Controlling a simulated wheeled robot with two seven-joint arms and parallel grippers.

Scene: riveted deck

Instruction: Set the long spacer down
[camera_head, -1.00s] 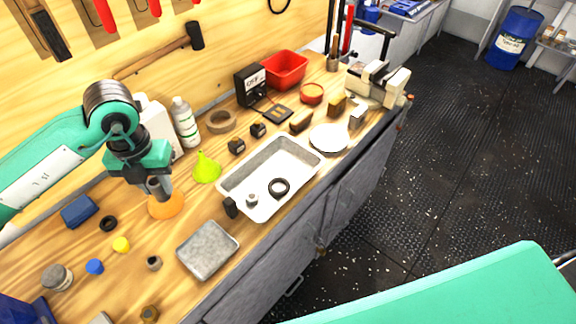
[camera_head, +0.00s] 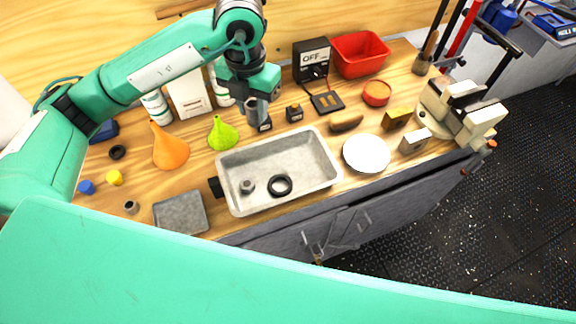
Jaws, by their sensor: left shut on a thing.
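My left gripper (camera_head: 257,100) points down over the back of the bench, right of the green funnel and behind the metal tray. It is shut on a grey piece, apparently the long spacer (camera_head: 252,113). The fingers hide much of it, and I cannot tell whether its lower end touches the bench. A small dark block (camera_head: 265,126) shows right beside the fingertips. My right gripper is not in view.
The metal tray (camera_head: 233,206) holds a nut (camera_head: 247,186) and a black ring (camera_head: 281,186). Orange funnel (camera_head: 170,150) and green funnel (camera_head: 222,133) stand left. A white plate (camera_head: 366,153) lies right.

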